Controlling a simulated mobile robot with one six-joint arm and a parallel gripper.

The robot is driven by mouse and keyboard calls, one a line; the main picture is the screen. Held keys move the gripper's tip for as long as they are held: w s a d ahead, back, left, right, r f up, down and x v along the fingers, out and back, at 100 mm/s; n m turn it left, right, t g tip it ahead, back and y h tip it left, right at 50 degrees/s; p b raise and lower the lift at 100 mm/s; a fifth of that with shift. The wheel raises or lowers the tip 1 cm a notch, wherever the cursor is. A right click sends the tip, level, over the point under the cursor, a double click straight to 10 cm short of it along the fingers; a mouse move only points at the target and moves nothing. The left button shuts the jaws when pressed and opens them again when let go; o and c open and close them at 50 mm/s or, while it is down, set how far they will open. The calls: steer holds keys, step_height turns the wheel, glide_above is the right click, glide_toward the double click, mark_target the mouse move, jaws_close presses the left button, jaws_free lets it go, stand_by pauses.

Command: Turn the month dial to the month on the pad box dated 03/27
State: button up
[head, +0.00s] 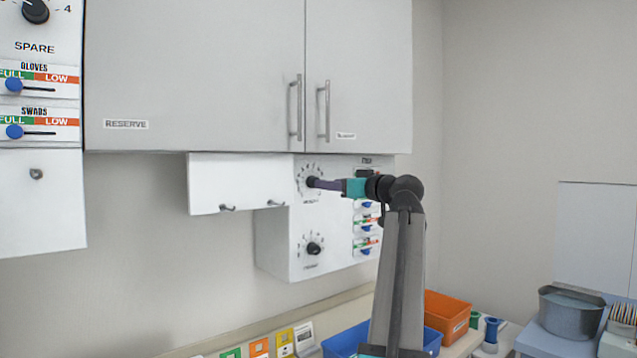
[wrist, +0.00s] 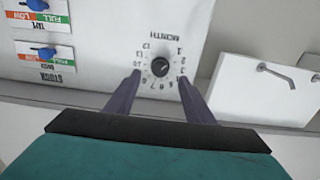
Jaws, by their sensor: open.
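The month dial (wrist: 160,67) is a round black knob on a white panel, ringed by numbers, with the word MONTH beside it. It appears inverted in the wrist view. I cannot tell which number its pointer marks. My gripper (wrist: 159,76) is open, its two purple fingers either side of the dial in the picture, with nothing between them but the knob and panel face. In the head view my gripper (head: 312,183) reaches the upper dial from the right and covers part of it. I cannot tell whether the fingers touch the knob. No date 03/27 is readable in either view.
A second dial (head: 314,248) is below. Blue sliders (head: 366,228) line the panel's right side. A white flap with hooks (head: 238,184) is left of the dial. Cabinets (head: 200,75) hang above. The counter holds coloured cards (head: 259,347), an orange bin (head: 447,313) and a blue bin (head: 345,340).

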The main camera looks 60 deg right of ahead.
steer(key=p+x, duration=0.1)
steer(key=x, duration=0.5)
steer(key=shift+w, duration=0.1)
steer(key=c, duration=1)
steer(key=shift+c, duration=0.2)
steer(key=shift+m, duration=0.4)
steer(key=m+p, duration=0.2)
steer(key=m, duration=0.7)
